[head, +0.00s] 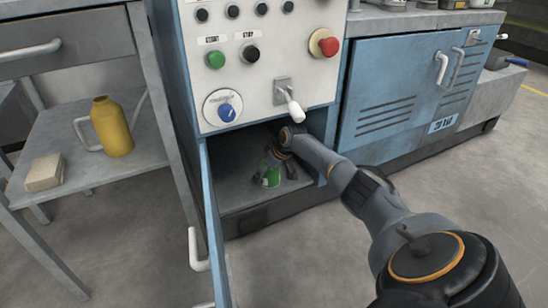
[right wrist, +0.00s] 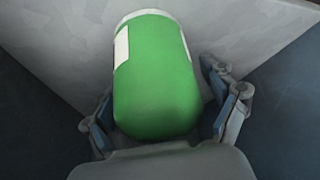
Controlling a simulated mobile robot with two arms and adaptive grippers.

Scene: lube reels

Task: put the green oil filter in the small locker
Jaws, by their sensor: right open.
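The green oil filter (head: 271,177) stands inside the small locker (head: 238,186), the low compartment under the control panel, on its grey floor. In the right wrist view the filter (right wrist: 155,78) is a green cylinder with white label patches, between the fingers of my right gripper (right wrist: 160,118). The fingers are spread, with a gap visible on the right side. My right arm reaches into the locker from the right, and the right gripper (head: 272,172) is around the filter in the head view. The locker door (head: 215,225) stands open on the left. My left gripper is not in view.
The control panel (head: 255,65) with knobs, a red button and a lever (head: 289,100) hangs just above the opening. A blue cabinet (head: 400,90) stands at right. A shelf at left holds a yellow jug (head: 112,127) and a beige box (head: 45,173).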

